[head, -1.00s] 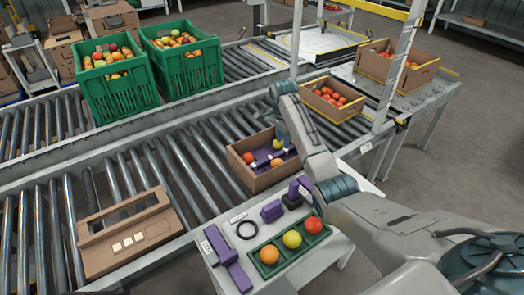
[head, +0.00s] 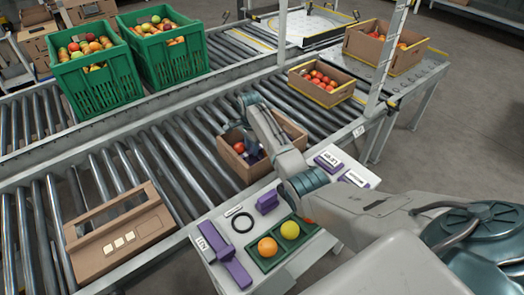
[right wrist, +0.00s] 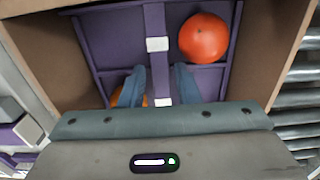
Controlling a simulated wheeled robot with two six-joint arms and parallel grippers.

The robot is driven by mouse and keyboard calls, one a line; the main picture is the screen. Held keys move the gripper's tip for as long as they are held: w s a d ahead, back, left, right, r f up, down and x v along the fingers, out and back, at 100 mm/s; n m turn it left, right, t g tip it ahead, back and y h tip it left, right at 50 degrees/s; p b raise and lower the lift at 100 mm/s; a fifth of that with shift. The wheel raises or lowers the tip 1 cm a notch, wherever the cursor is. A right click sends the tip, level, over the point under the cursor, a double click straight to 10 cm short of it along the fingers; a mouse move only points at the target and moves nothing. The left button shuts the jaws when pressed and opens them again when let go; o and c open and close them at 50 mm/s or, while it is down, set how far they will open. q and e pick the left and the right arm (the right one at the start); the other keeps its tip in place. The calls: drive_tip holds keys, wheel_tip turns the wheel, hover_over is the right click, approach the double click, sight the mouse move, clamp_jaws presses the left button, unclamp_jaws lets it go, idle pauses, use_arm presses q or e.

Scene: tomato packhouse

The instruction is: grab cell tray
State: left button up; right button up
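The purple cell tray (right wrist: 92,30) lies inside an open cardboard box (head: 234,165) on the near roller conveyor. It has a middle divider (right wrist: 156,62) with white patches. A red tomato (right wrist: 204,37) sits in its upper right cell in the right wrist view. An orange fruit is partly hidden behind my left-hand finger there. My right gripper (right wrist: 160,88) reaches down into the box. Its fingers are apart, one on each side of the divider, with gaps showing. In the head view the arm hides much of the tray (head: 252,160). My left gripper is not in view.
A white side table (head: 204,245) holds a green tray (head: 256,262) with fruit, a black ring (head: 243,222) and purple labelled pieces (head: 328,160). A flat cardboard box (head: 120,235) lies left on the rollers. Green crates (head: 95,85) stand behind.

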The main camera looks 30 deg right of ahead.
drive_tip(key=shift+f, duration=0.65)
drive_tip(key=shift+f+p, duration=0.15)
drive_tip(key=shift+p, duration=0.15)
clamp_jaws()
